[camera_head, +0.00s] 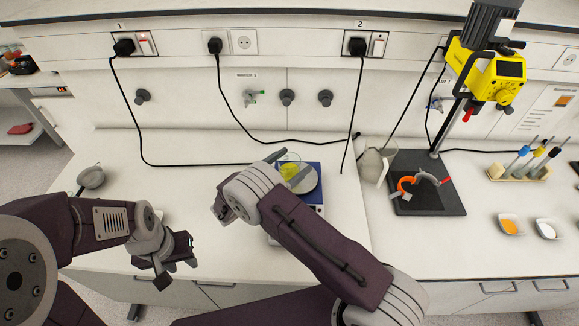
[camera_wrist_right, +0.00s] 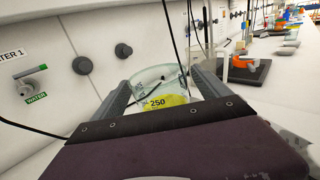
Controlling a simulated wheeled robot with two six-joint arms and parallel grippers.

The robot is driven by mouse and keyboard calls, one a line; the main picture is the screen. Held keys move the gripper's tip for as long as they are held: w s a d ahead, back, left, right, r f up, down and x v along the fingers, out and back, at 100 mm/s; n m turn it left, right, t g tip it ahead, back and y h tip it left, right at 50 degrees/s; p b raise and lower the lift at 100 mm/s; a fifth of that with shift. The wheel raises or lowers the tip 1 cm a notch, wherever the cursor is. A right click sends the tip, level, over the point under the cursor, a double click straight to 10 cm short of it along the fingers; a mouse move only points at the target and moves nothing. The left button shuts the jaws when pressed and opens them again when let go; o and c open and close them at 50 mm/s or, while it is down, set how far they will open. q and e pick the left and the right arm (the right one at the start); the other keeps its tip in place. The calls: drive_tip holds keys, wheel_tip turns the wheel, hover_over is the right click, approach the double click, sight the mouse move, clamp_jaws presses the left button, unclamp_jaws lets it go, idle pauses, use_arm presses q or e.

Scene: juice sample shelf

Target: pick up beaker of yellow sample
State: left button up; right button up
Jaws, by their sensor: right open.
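The beaker of yellow sample (camera_head: 289,170) is clear glass with a yellow layer at its bottom. It stands at the blue device with a round pale plate (camera_head: 308,182). In the right wrist view the beaker (camera_wrist_right: 157,80) shows a "250" mark and lies between the two fingers of my right gripper (camera_wrist_right: 160,92). The right gripper (camera_head: 287,167) is open, with a finger on either side of the beaker; I cannot tell whether they touch it. My left gripper (camera_head: 176,270) is empty above the front left of the bench, and its jaw opening is unclear.
A strainer (camera_head: 91,177) lies at the bench's left. Black cables hang behind the beaker.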

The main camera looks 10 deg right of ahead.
sight(296, 155)
drive_tip(key=shift+x, duration=0.8)
use_arm(q)
drive_tip(key=shift+r, duration=0.4)
use_arm(e)
drive_tip(key=shift+d, duration=0.15)
drive_tip(key=c, duration=1.7)
drive_tip(key=shift+r, duration=0.2)
